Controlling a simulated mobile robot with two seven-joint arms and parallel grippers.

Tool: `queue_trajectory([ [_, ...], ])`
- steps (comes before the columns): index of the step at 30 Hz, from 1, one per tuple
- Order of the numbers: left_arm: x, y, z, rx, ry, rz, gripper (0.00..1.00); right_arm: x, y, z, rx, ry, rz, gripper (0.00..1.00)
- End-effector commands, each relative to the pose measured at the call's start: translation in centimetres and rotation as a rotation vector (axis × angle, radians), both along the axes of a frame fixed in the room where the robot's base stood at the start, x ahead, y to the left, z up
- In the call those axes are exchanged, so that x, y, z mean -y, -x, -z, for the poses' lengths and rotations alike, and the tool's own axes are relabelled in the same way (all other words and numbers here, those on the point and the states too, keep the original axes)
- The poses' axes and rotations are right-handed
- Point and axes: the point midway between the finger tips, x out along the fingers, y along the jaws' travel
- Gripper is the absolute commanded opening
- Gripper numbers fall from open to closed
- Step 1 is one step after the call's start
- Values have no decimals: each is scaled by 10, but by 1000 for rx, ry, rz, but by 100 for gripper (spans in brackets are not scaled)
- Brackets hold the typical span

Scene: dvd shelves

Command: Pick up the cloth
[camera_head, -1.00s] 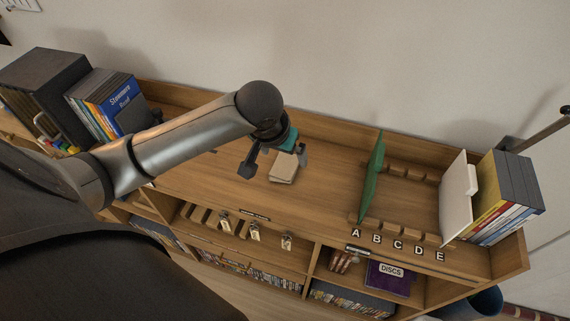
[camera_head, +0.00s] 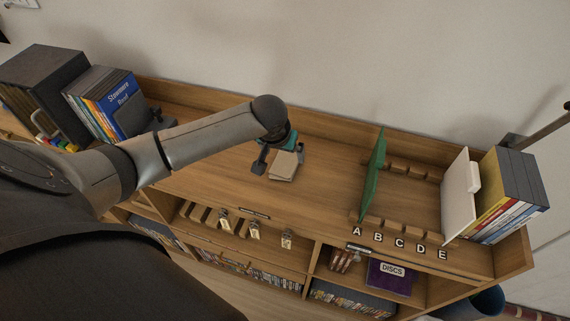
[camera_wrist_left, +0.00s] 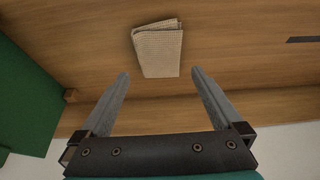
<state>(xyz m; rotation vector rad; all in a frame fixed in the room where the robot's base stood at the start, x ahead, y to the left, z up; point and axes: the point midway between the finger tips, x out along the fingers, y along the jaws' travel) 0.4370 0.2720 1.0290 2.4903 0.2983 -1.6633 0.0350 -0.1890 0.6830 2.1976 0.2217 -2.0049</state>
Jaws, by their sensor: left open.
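The cloth (camera_head: 284,165) is a small, folded beige piece lying flat on the wooden shelf top. In the left wrist view the cloth (camera_wrist_left: 158,49) lies just beyond the fingertips, roughly centred between them, with a waffle texture. My left gripper (camera_head: 279,167) is over the cloth in the head view and partly covers it. In the left wrist view the left gripper (camera_wrist_left: 160,75) is open with nothing between its fingers. My right gripper is not in view.
A green panel (camera_head: 374,174) stands right of the cloth, beside slots lettered A to E. A white panel (camera_head: 459,196) and several cases (camera_head: 503,202) stand farther right. Books (camera_head: 108,103) and a dark box (camera_head: 45,92) stand at left. Shelf top around the cloth is clear.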

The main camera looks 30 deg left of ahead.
Motion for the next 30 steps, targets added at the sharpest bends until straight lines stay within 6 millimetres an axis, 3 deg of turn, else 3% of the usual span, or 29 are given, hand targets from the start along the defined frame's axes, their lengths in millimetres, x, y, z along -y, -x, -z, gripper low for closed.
queue_trajectory([
  [13, -5, -20, 42, -1, 0, 0, 100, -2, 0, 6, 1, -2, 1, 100],
  [23, -6, -22, 45, 0, 0, 1, 100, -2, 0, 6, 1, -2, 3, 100],
  [30, -6, -22, 45, 0, 0, 1, 74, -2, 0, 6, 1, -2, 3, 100],
])
